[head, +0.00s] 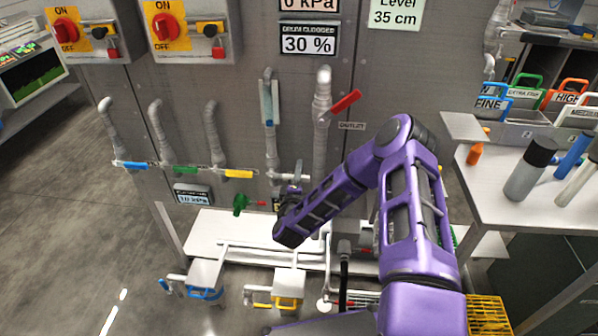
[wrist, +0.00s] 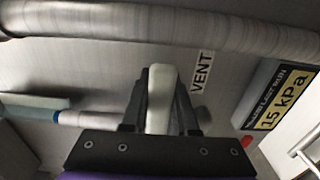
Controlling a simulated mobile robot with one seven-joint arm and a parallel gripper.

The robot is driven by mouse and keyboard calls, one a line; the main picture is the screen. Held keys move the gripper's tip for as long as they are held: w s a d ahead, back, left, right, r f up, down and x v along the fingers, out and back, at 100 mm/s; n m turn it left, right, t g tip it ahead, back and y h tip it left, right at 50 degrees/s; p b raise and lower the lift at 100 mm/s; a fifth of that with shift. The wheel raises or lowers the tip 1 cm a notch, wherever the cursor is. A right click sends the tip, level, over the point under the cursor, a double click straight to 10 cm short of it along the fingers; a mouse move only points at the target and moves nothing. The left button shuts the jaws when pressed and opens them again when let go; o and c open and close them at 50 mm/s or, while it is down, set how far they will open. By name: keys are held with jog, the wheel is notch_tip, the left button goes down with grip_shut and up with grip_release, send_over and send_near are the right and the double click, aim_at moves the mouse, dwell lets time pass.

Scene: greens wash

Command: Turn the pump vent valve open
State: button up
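In the wrist view, a pale lever (wrist: 160,92) stands between the two dark fingers of my gripper (wrist: 161,100). The fingers press on both its sides, so my gripper looks shut on it. A VENT label (wrist: 201,73) is on the grey panel just right of the lever, so I take it as the pump vent valve's handle. The valve's body is hidden behind the fingers. In the head view, my purple arm reaches to the lower pipes at the panel's middle, and its end hides the fingertips and most of the valve.
In the head view, a red OUTLET handle (head: 346,103) is above my arm. A green valve (head: 240,203) is close left, with blue (head: 131,165) and yellow (head: 239,174) handles further left. A bench with bottles (head: 530,168) stands right. The wrist view shows a 15 kPa display (wrist: 281,96).

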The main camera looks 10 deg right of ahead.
grip_shut()
dwell(1.0)
